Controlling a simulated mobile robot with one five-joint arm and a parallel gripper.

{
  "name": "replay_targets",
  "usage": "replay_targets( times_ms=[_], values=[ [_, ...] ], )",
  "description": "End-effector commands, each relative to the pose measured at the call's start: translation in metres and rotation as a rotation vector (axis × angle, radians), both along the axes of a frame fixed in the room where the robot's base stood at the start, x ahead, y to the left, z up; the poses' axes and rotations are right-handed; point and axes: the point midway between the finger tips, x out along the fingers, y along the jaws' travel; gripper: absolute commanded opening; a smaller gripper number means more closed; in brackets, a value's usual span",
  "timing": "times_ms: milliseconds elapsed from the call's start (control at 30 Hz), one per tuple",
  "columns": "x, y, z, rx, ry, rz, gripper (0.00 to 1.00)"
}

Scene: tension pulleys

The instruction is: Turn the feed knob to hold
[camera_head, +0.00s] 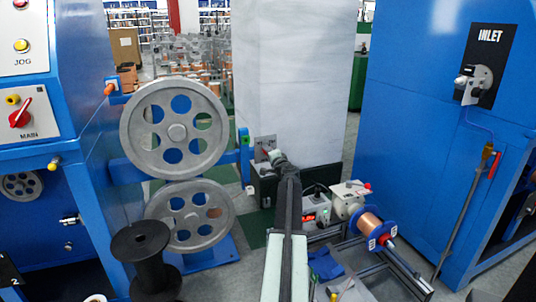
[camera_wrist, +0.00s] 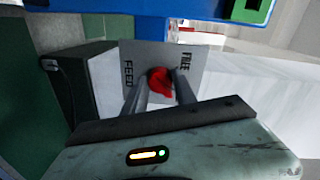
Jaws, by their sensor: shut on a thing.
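The feed knob (camera_wrist: 160,82) is red and sits on a grey label plate (camera_wrist: 130,57) in the wrist view. The word FEED reads on the left of the plate.
Two large grey pulleys (camera_head: 135,127) stand left of my arm, with a black spool (camera_head: 142,238) in front. A copper wire spool (camera_head: 368,222) on a frame is at the right. A tall white block (camera_head: 290,70) stands behind the plate. Blue cabinets flank both sides.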

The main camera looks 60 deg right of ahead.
Motion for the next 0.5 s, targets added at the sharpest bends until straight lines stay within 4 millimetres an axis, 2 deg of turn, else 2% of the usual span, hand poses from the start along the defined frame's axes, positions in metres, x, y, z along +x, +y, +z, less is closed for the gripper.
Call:
replay_targets(
  times_ms=[500],
  values=[
    [-0.0017, 0.0000, -0.0004, 0.029, -0.020, -0.001, 0.00]
  ],
)
